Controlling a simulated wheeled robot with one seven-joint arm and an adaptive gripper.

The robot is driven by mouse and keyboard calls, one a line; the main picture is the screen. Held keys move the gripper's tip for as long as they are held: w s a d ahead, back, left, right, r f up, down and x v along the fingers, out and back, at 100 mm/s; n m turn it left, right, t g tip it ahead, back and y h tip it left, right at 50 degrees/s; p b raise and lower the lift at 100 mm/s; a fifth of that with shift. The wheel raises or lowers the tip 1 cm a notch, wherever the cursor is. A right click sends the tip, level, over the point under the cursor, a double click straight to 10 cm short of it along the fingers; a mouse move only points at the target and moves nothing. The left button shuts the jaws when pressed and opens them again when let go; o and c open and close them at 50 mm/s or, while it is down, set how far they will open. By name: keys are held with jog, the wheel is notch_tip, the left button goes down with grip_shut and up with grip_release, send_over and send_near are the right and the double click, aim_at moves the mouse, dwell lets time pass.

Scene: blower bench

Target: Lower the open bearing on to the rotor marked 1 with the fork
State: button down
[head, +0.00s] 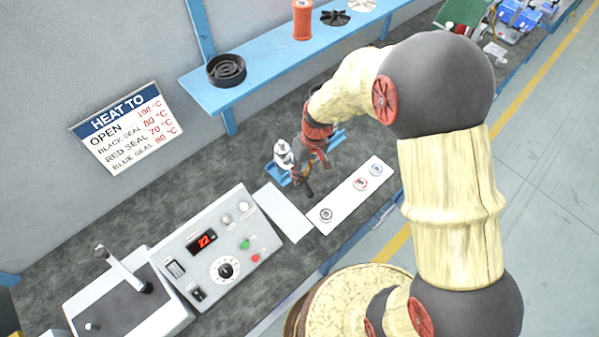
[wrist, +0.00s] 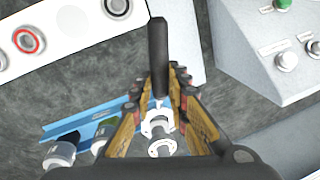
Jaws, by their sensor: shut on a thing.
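My gripper (head: 310,168) is shut on the fork and sits low over the bench, beside the blue stand (head: 338,138). The fork's black handle (wrist: 158,55) sticks out past the fingers in the wrist view. Between and below the fingers, a pale ring-like part (wrist: 162,148) shows; I cannot tell whether it is the open bearing on the fork or a rotor's end. A whitish rotor (head: 283,153) stands upright just left of my gripper in the head view. Two rotor-like parts (wrist: 62,152) show at the blue stand in the wrist view. No number 1 is readable.
A white board (head: 350,192) with a dark-centred, a red and a blue bearing lies right of my gripper. A white plate (head: 282,212) and the heater box (head: 212,250), reading 22, lie nearer. A blue shelf (head: 265,70) runs behind. A heating sign (head: 127,128) hangs on the wall.

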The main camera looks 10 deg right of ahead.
jog(key=shift+s+d, duration=0.2)
jog(key=shift+s, duration=0.35)
jog(key=shift+s+d, duration=0.2)
jog(key=shift+s, duration=0.3)
jog(key=shift+r, duration=0.1)
jog(key=shift+s+d+r+p, duration=0.1)
jog(key=shift+s+r+p, duration=0.25)
jog(key=shift+r+p, duration=0.4)
jog(key=shift+s+d+r+p, duration=0.15)
jog(key=shift+s+r+p, duration=0.2)
jog(key=shift+r, duration=0.55)
jog(key=shift+s+d+r+p, duration=0.1)
jog(key=shift+s+r+p, duration=0.2)
jog(key=shift+r+p, duration=0.45)
